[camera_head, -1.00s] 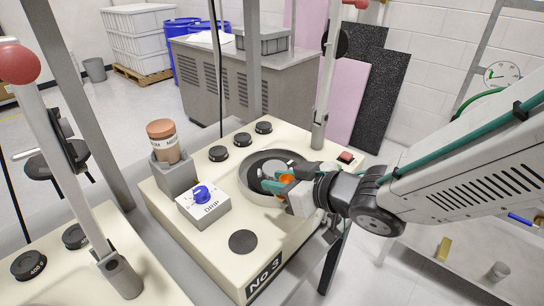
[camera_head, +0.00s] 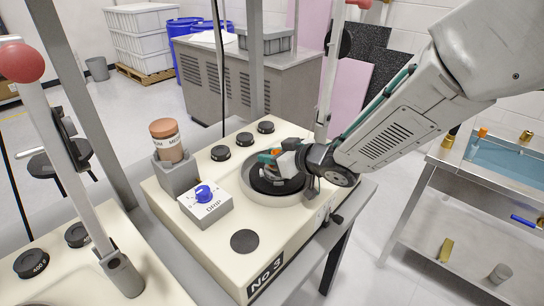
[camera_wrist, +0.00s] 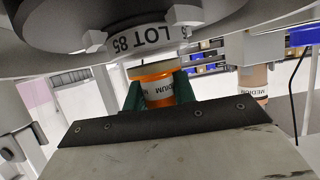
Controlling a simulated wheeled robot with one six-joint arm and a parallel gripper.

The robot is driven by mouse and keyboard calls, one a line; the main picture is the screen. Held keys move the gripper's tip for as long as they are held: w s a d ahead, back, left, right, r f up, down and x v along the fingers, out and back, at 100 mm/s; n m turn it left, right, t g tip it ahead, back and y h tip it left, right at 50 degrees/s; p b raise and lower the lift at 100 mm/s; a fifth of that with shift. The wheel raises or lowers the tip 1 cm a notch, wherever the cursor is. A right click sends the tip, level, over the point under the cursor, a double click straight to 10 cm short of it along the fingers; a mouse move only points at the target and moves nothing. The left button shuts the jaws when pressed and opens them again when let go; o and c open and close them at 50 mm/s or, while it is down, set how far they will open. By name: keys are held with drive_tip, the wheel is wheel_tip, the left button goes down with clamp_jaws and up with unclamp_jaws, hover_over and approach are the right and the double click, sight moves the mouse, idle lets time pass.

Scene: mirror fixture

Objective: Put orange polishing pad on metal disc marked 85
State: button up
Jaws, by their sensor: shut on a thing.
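The orange polishing pad (camera_wrist: 158,88), a short orange piece with a white band lettered MEDIUM, sits between the green fingertips of my gripper (camera_wrist: 160,98) in the wrist view. My gripper is shut on it. The metal disc marked LOT 85 (camera_wrist: 135,40) fills the top of the wrist view, its lettering inverted, close above the pad in the picture. I cannot tell whether they touch. In the head view my gripper (camera_head: 272,158) is over the round bowl of the No. 3 machine, with a bit of orange showing; the disc is not clearly seen there.
On the No. 3 machine (camera_head: 215,255) stand a brown-topped jar (camera_head: 166,140) in a grey holder, a blue-knobbed DRIP box (camera_head: 206,203) and several black knobs. An upright post (camera_head: 326,75) stands close behind my gripper. A metal table (camera_head: 500,185) is at right.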

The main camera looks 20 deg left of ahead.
drive_tip(key=shift+f, duration=0.3)
drive_tip(key=o, duration=1)
drive_tip(key=shift+o, duration=0.2)
drive_tip(key=shift+d+r, duration=0.15)
drive_tip(key=v, duration=1.1)
drive_tip(key=shift+s+d, duration=0.2)
drive_tip(key=shift+d, duration=0.1)
